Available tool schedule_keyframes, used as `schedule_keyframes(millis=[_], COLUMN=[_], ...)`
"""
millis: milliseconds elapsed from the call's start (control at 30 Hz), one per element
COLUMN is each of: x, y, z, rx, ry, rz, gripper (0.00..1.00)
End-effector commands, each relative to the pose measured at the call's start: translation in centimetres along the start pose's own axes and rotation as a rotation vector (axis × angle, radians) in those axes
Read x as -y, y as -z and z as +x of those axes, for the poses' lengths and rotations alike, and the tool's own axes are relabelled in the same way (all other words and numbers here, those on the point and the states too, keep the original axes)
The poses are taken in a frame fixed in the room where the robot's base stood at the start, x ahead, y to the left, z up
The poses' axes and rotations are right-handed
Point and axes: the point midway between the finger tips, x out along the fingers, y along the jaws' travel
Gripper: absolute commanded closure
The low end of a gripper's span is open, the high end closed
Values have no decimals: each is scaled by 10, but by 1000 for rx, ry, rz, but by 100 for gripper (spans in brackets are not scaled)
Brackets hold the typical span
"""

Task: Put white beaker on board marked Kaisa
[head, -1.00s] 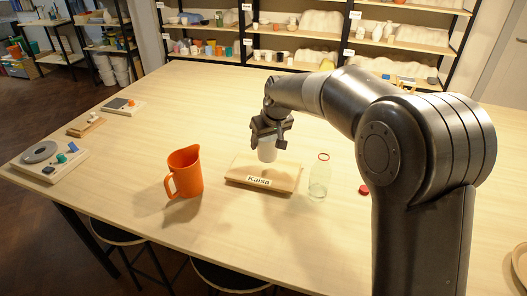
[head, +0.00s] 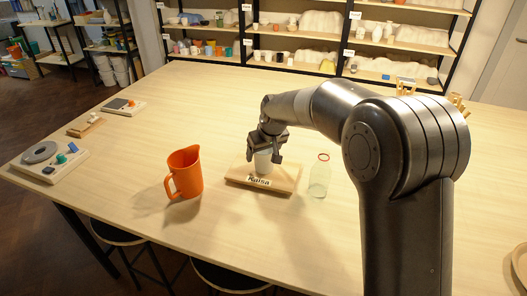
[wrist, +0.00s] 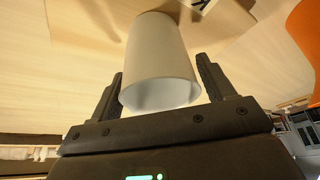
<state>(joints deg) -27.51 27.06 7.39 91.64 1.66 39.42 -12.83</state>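The white beaker (head: 263,164) stands upright on the wooden board (head: 285,180) whose front label reads Kaisa. In the wrist view the beaker (wrist: 160,60) is between the fingers with its open rim toward the camera. My gripper (head: 264,158) is around the beaker from above. Its fingers (wrist: 160,80) stand apart, with a narrow gap on the beaker's right side; contact on the left side is hard to tell. The gripper looks open.
An orange jug (head: 185,173) stands left of the board. A clear bottle with a red rim (head: 319,177) stands close to its right. Small devices (head: 50,160) lie at the table's left edge. Shelves (head: 300,45) stand behind. The table front is clear.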

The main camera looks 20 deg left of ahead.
Motion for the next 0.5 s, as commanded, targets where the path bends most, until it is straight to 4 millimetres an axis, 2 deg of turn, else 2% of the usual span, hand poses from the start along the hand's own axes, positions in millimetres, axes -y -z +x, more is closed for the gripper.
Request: schedule_keyframes(millis=[133, 367, 500], x=[0, 0, 0], y=[0, 0, 2], z=[0, -1, -14], rx=[0, 0, -2], ry=[0, 0, -1], rz=[0, 0, 0], gripper=[15, 15, 15])
